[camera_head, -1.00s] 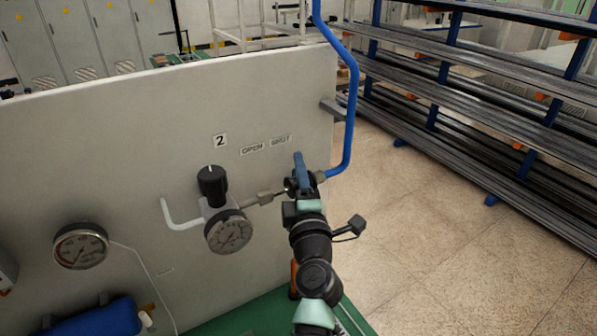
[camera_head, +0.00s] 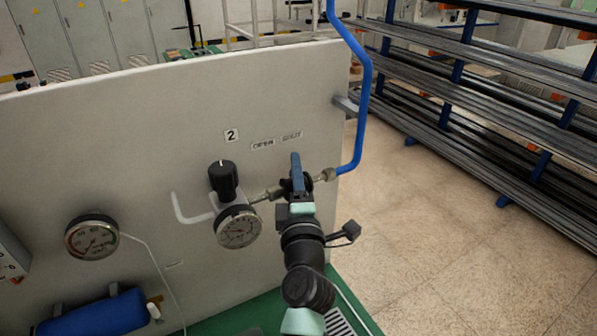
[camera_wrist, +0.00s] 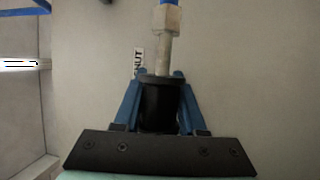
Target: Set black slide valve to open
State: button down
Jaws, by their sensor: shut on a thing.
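The black slide valve (camera_wrist: 160,105) is a dark cylindrical sleeve on a horizontal metal pipe fixed to the upright grey panel. My gripper (camera_wrist: 162,76) has its two blue fingers shut on it, one on each side, in the wrist view. In the head view my gripper (camera_head: 297,172) hides most of the valve, and a dark part (camera_head: 284,187) shows at its left. The OPEN label (camera_head: 262,144) and the SHUT label (camera_head: 292,135) are above the pipe. The sleeve sits between the left fitting and the right fitting, with bare pipe on its right.
A black knob (camera_head: 223,181) and a gauge (camera_head: 239,228) are close to the left of my gripper. A blue pipe (camera_head: 364,100) rises at the right from a metal fitting (camera_head: 327,175). A second gauge (camera_head: 91,237) is farther left. Open floor lies to the right.

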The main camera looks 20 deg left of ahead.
jog(key=c, duration=0.7)
grip_release()
jog(key=shift+s+a+f, duration=0.2)
jog(key=shift+a, duration=0.05)
jog(key=shift+o, duration=1.2)
jog(key=shift+s+r, duration=0.1)
jog(key=shift+r, duration=0.05)
jog(key=shift+d, duration=0.2)
jog(key=b+v, duration=0.5)
jog(key=v, duration=0.7)
jog(key=shift+s+d, duration=0.2)
jog(key=shift+s, duration=0.1)
